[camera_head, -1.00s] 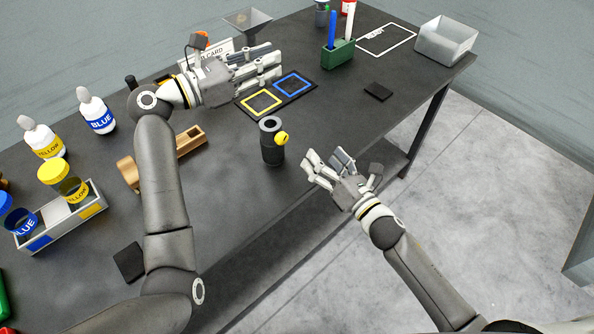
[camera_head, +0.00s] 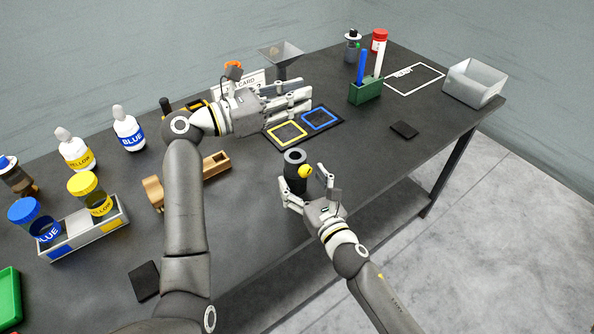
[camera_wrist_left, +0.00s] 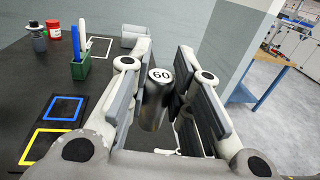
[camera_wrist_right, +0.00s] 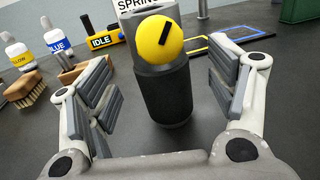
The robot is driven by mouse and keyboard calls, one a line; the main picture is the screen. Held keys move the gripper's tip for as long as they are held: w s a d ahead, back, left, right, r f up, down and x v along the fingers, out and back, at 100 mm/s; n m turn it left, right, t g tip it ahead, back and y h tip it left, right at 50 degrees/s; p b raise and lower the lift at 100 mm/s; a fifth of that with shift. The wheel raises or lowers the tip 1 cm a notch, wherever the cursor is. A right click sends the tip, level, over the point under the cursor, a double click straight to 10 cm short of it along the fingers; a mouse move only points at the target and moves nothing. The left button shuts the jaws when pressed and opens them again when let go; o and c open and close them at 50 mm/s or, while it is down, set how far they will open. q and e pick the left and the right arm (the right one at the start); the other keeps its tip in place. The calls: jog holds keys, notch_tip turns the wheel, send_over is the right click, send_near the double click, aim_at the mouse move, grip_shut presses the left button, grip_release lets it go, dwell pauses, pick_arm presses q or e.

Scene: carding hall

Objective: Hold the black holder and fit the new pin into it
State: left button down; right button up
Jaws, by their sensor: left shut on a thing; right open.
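The black holder (camera_head: 295,186), an upright cylinder with an open top and a yellow knob (camera_head: 305,172), stands near the table's front edge. My right gripper (camera_head: 310,184) is open at the holder. In the right wrist view the holder (camera_wrist_right: 165,98) stands between its spread fingers, with a visible gap on each side and the knob facing the camera. My left gripper (camera_head: 302,102) is above the table, behind the holder. In the left wrist view it is shut on a metal pin (camera_wrist_left: 153,104) marked "60" on its end. The pin is hidden in the head view.
A dark mat with yellow and blue squares (camera_head: 320,118) lies below and beside my left gripper. A green pen stand (camera_head: 366,93), a clear bin (camera_head: 474,84) and a small black pad (camera_head: 404,130) are to the right. Bottles, a wooden brush and a tray (camera_head: 88,232) are left.

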aim_at(300, 177)
jog(key=shift+x, duration=2.05)
jog(key=shift+c, duration=0.5)
jog(key=shift+c, duration=0.5)
jog(key=c, duration=1.1)
jog(key=shift+c, duration=0.2)
jog(key=shift+c, duration=1)
